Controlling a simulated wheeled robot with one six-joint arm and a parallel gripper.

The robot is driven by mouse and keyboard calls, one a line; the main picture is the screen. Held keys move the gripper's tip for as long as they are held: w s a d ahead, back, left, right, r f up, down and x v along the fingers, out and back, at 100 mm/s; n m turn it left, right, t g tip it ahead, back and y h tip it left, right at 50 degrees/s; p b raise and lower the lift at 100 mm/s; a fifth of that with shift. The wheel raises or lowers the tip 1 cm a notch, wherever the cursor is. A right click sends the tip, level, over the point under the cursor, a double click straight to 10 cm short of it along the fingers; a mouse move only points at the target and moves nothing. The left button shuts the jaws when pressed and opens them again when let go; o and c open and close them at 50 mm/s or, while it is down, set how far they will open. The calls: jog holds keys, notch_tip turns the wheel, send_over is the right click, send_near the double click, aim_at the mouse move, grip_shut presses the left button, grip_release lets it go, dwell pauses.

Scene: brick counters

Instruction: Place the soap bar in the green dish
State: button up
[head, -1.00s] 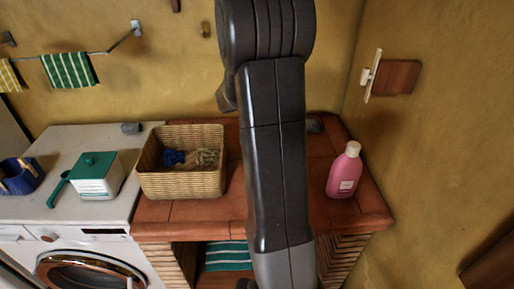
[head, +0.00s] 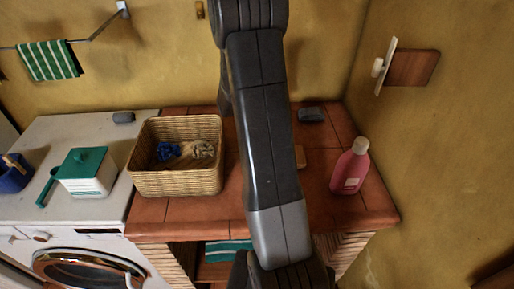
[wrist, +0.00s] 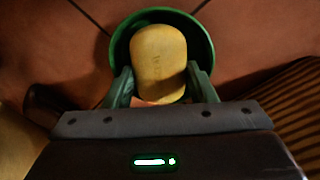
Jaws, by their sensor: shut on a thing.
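The yellow soap bar (wrist: 158,58) is between the two fingers of my gripper (wrist: 162,84) in the wrist view, gripped near its lower end. The round green dish (wrist: 203,45) lies behind it on the red tiles. The soap overlaps the dish's middle, with the green rim showing at the top and both sides. I cannot tell whether the soap touches the dish. My arm hides the gripper, the soap and the dish in the head view.
A wicker basket (head: 180,182) with cloths stands left of my arm on the tiled counter. A pink bottle (head: 350,168) stands to the right.

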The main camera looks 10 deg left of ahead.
jog(key=shift+f, duration=0.75)
jog(key=o, duration=0.8)
jog(key=r, duration=0.8)
jog(key=s+r, duration=0.1)
jog(key=r, duration=0.3)
jog(key=shift+a+b, duration=0.2)
jog(key=shift+b, duration=0.2)
